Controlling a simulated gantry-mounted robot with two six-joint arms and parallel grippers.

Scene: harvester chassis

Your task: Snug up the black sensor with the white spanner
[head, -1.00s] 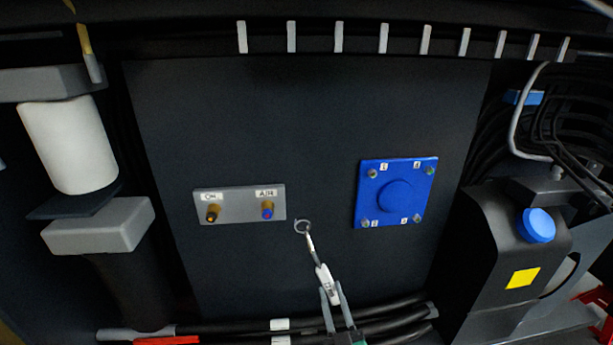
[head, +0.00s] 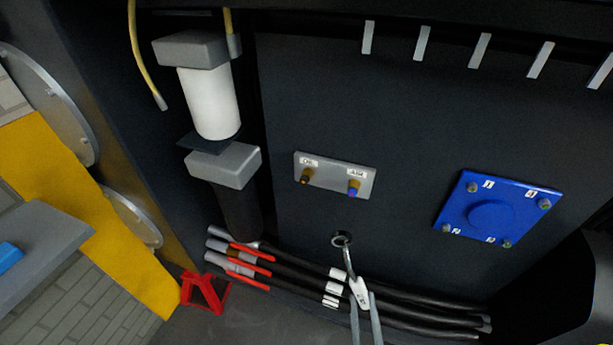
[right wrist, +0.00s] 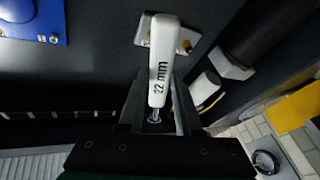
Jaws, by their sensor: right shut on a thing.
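The black sensor (head: 305,178) sits in a brass fitting at the left of a small grey plate (head: 330,182) on the dark panel. A blue sensor (head: 353,187) sits at the plate's right. My right gripper (head: 364,304) is shut on the white spanner (head: 359,292), whose metal ring end (head: 342,239) is below the plate, apart from both sensors. In the right wrist view, the spanner's white handle (right wrist: 162,60) reads "22 mm" and stands between the fingers (right wrist: 158,112). It hides part of the grey plate (right wrist: 150,35) there. My left gripper is not in view.
A blue square plate (head: 495,210) with corner bolts is to the right on the panel. Black hoses (head: 400,302) run below the spanner. A white cylinder (head: 210,102) between grey blocks stands at left. The panel between the sensors and blue plate is clear.

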